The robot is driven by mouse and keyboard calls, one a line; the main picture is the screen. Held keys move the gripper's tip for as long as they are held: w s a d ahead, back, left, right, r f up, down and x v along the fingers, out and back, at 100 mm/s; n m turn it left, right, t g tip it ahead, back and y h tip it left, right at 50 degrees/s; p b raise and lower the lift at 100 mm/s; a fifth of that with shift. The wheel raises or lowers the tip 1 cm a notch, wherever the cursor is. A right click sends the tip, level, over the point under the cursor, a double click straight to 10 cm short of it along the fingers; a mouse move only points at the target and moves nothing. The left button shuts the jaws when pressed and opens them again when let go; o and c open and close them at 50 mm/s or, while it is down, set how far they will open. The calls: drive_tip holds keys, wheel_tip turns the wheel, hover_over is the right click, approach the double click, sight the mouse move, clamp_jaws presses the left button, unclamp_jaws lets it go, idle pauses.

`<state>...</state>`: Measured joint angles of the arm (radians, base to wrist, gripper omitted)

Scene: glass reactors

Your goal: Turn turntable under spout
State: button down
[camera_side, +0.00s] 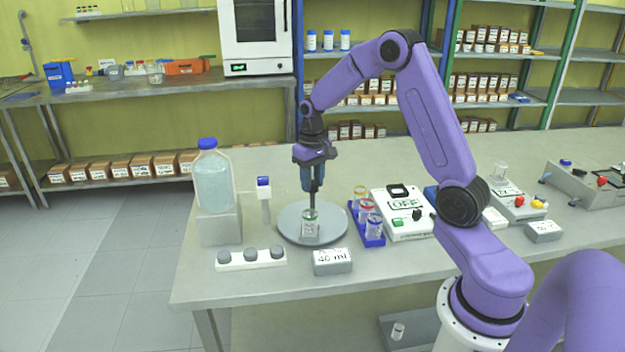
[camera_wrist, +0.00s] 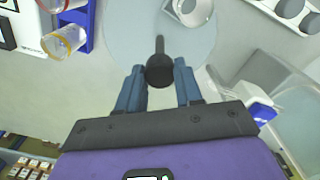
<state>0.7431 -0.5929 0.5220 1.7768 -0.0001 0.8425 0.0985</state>
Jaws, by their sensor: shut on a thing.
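The turntable (camera_side: 340,226) is a flat grey disc on the bench; it also shows in the wrist view (camera_wrist: 122,35). A small glass beaker (camera_side: 310,228) with a label stands on it, partly cut off at the top of the wrist view (camera_wrist: 189,10). My gripper (camera_side: 313,185) points down over the disc, its blue fingers on either side of a dark upright post (camera_wrist: 160,66); it is shut on this post. A blue-and-white spout-like piece on a stand (camera_side: 264,188) is left of the disc, apart from the beaker.
A blue-capped bottle (camera_side: 212,182) stands on a grey block at left. A strip with round grey knobs (camera_side: 236,262) and a "40 ml" block (camera_side: 332,263) lie in front. A blue rack of vials (camera_side: 374,238) and a white device (camera_side: 408,226) stand close right of the turntable.

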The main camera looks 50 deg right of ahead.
drive_tip(key=shift+m, duration=7.7)
drive_tip(key=c, duration=0.7)
unclamp_jaws()
drive_tip(key=shift+c, duration=0.2)
